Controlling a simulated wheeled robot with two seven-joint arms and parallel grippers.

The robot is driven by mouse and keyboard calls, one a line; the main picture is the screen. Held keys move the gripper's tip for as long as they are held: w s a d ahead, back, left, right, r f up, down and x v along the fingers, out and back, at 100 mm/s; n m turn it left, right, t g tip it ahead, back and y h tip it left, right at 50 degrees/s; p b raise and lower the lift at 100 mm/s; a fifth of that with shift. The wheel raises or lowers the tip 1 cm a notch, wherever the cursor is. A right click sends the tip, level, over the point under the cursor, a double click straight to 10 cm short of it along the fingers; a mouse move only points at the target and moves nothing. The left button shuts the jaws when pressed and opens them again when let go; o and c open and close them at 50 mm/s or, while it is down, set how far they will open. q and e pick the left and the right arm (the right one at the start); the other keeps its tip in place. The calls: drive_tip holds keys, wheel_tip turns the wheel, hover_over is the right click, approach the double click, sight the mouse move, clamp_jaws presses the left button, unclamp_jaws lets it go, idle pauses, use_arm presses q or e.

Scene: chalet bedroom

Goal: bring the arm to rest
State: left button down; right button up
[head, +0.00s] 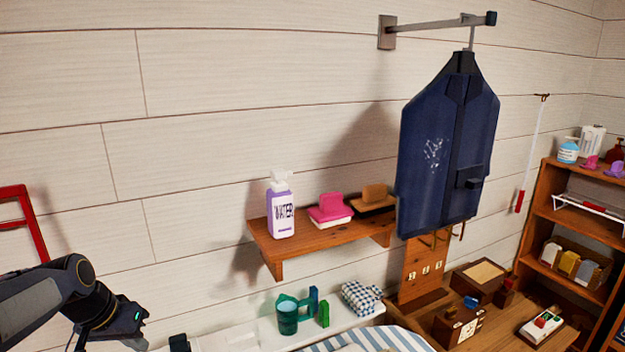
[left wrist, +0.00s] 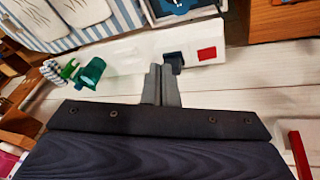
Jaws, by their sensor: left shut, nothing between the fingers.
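My left arm comes in from the lower left in the head view, bent at the elbow, with the left gripper (head: 112,328) low over the left end of a white ledge. The left wrist view shows its two fingers (left wrist: 161,84) pressed together with nothing between them. The fingertips are hard to make out in the head view. My right gripper is in neither view.
A navy garment (head: 445,150) hangs from a wall rail. The ledge (head: 245,338) holds a teal mug (head: 288,318). The upper left wall is clear.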

use_arm(q)
drive_tip(key=s+d+t+h, duration=0.1)
drive_tip(key=s+d, duration=0.6)
drive_tip(key=s, duration=0.3)
drive_tip(key=s+d+f+t+h, duration=0.1)
drive_tip(key=s+d, duration=0.7)
drive_tip(key=s, duration=0.2)
drive_tip(key=shift+s+n, duration=0.3)
drive_tip(key=shift+s, duration=0.1)
